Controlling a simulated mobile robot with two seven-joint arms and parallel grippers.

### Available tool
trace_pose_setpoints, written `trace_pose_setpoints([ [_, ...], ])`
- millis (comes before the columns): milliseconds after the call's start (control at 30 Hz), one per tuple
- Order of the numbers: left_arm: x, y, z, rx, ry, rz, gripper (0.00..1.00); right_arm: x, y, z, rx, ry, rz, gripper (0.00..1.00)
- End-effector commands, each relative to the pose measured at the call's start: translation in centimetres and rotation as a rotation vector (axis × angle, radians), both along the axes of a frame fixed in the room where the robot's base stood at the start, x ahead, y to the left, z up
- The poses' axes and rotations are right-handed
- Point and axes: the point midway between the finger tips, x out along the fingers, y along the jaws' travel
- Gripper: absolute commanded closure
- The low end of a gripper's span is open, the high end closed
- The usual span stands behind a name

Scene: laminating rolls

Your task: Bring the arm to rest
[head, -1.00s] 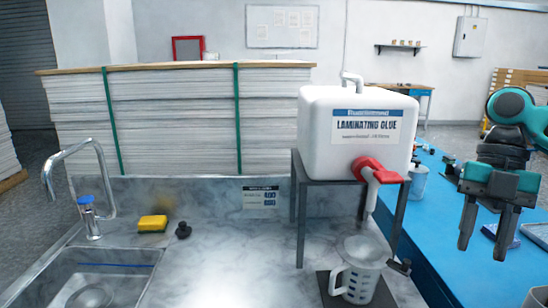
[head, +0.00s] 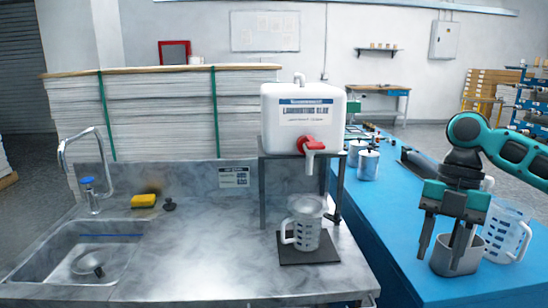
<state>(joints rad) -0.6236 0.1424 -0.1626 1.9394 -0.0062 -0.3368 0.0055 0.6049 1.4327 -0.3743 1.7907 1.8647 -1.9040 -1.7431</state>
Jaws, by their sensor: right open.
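My right gripper (head: 444,245) hangs pointing down over the blue table at the right of the head view. Its two fingers are apart and the gripper is open. The fingers overlap a grey cup (head: 462,262) in the picture; whether one finger is inside it I cannot tell. No object is seen clamped between the fingers. My right arm (head: 510,150) comes in from the right edge. My left gripper is not in view.
A clear measuring jug (head: 505,235) stands beside the grey cup. Another jug (head: 306,228) stands on a dark mat under the red tap (head: 312,147) of the white glue tank (head: 285,125). Metal cans (head: 368,165) stand farther back. The marble counter's middle (head: 200,245) is clear.

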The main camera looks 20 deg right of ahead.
Motion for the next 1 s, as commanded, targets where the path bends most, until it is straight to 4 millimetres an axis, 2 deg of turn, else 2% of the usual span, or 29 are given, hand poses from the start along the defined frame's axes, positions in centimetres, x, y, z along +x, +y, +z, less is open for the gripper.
trace_pose_setpoints([
  [33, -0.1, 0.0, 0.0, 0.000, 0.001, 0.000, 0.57, 1.2, 1.0, -2.6, -0.005, -0.006, -0.054, 0.59],
  [167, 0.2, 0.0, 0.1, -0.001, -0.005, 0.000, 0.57, 4.1, 3.6, -8.9, -0.023, -0.050, -0.239, 0.59],
  [300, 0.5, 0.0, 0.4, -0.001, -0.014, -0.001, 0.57, 6.5, 7.7, -16.9, 0.002, -0.117, -0.496, 0.59],
  [400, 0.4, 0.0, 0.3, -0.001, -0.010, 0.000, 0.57, 7.1, 11.1, -22.2, 0.058, -0.165, -0.713, 0.59],
  [500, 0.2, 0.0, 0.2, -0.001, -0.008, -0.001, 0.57, 6.9, 14.3, -26.5, 0.141, -0.206, -0.938, 0.59],
  [600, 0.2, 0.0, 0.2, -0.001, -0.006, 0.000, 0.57, 5.8, 17.3, -29.6, 0.244, -0.236, -1.162, 0.59],
  [700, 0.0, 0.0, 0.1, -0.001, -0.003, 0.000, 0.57, 4.0, 19.7, -31.7, 0.359, -0.258, -1.380, 0.59],
  [833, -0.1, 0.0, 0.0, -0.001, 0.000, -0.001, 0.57, 1.4, 21.8, -32.8, 0.502, -0.278, -1.613, 0.59],
  [1000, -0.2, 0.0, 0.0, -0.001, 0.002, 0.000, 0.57, -1.2, 23.1, -32.8, 0.627, -0.296, -1.784, 0.59],
])
